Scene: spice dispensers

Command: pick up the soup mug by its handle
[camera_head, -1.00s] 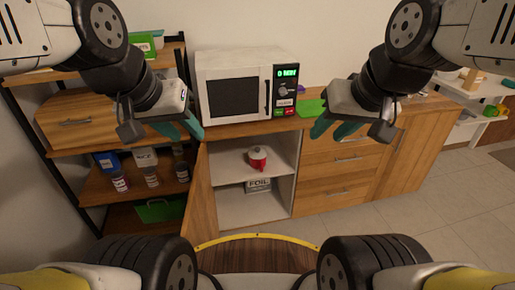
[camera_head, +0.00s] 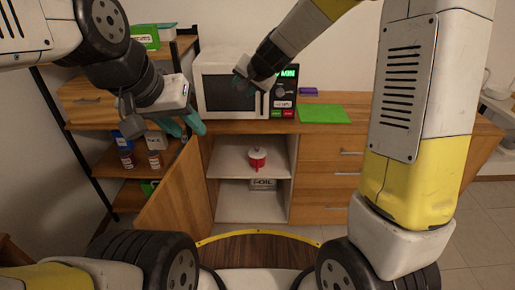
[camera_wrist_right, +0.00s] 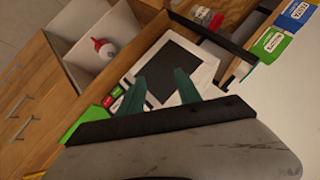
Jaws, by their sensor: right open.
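The microwave (camera_head: 225,97) stands on the counter, beside a green mat (camera_head: 324,114). The cabinet door (camera_head: 178,190) hangs open to the left of the mug. A box (camera_head: 262,185) lies on the lower shelf. Bottles (camera_head: 154,160) stand on the left rack.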

